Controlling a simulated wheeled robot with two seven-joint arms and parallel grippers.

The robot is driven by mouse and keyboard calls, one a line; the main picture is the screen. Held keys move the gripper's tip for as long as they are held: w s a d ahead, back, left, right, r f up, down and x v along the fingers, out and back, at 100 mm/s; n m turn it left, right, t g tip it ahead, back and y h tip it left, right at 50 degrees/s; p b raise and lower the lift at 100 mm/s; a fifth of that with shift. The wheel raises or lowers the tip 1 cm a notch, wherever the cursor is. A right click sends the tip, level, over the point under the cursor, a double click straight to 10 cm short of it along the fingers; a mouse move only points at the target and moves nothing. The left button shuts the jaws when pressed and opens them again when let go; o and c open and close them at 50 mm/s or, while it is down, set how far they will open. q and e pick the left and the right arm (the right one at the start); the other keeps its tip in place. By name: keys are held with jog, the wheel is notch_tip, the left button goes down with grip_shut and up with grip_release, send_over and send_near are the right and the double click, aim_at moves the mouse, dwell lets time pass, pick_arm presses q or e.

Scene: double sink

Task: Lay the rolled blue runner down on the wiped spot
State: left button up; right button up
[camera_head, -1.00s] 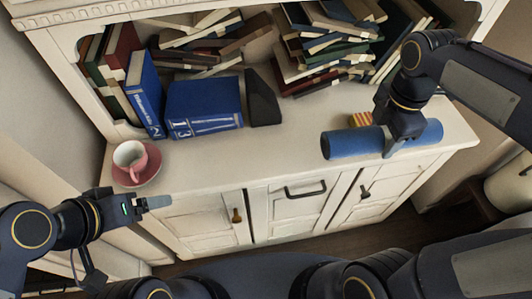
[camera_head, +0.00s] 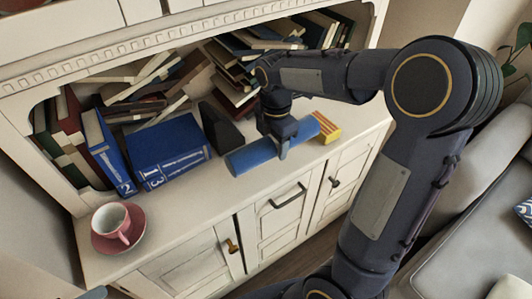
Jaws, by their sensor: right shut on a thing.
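The rolled blue runner (camera_head: 250,157) is a blue cylinder over the cabinet's countertop (camera_head: 190,205), lying at a slant in front of the black bookend. My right gripper (camera_head: 283,148) reaches down from above and is shut on the roll near its middle, hiding part of it. I cannot tell whether the roll touches the top or is held just above it. No wiped spot can be told apart from the rest of the pale top. Only a small tip of my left gripper (camera_head: 95,293) shows at the bottom left edge.
A pink cup (camera_head: 111,219) stands on a saucer (camera_head: 132,238) at the left. Blue volumes (camera_head: 165,155) and a black bookend (camera_head: 219,128) stand behind. A small yellow-and-red box (camera_head: 325,127) sits by the roll's right end. Heaped books fill the shelf. The top's front middle is clear.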

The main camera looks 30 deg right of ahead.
jog(key=w+f, duration=0.1)
jog(key=f, duration=0.1)
jog(key=w+f, duration=0.2)
jog(key=shift+w+f, duration=0.2)
jog(key=shift+w, duration=0.05)
jog(key=shift+f, duration=1.55)
jog(key=shift+f+b, duration=0.2)
jog(key=shift+b, duration=0.15)
jog(key=o, duration=1.1)
